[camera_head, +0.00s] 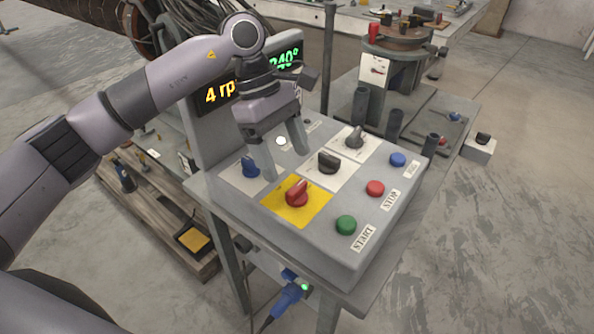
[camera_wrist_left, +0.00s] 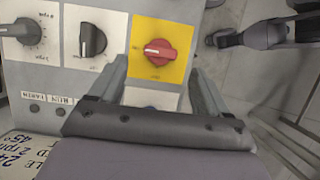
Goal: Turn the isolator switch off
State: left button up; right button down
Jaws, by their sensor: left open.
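The isolator switch (camera_head: 297,194) is a red rotary knob on a yellow plate (camera_head: 298,216), on top of the grey control box. In the left wrist view the red knob (camera_wrist_left: 160,52) has its handle lying roughly sideways across the picture. The small print on the plate is too blurred to read. My left gripper (camera_head: 285,162) is open and empty, pointing down above the panel just behind the knob. In the left wrist view its two fingers (camera_wrist_left: 160,82) stand apart, with the knob beyond and between them, not touching. My right gripper is not in view.
Near the switch are a blue knob (camera_head: 250,168), a black knob (camera_head: 328,162) and a grey knob (camera_head: 355,138). Green (camera_head: 346,225), red (camera_head: 375,188) and blue (camera_head: 398,159) buttons line the right side. A lit display (camera_head: 220,95) stands behind the panel.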

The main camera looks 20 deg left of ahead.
aim_at(296, 187)
pick_arm(q)
jog(key=shift+p+x, duration=0.3)
jog(key=shift+x, duration=2.45)
jog(key=shift+s, duration=0.1)
jog(key=c, duration=1)
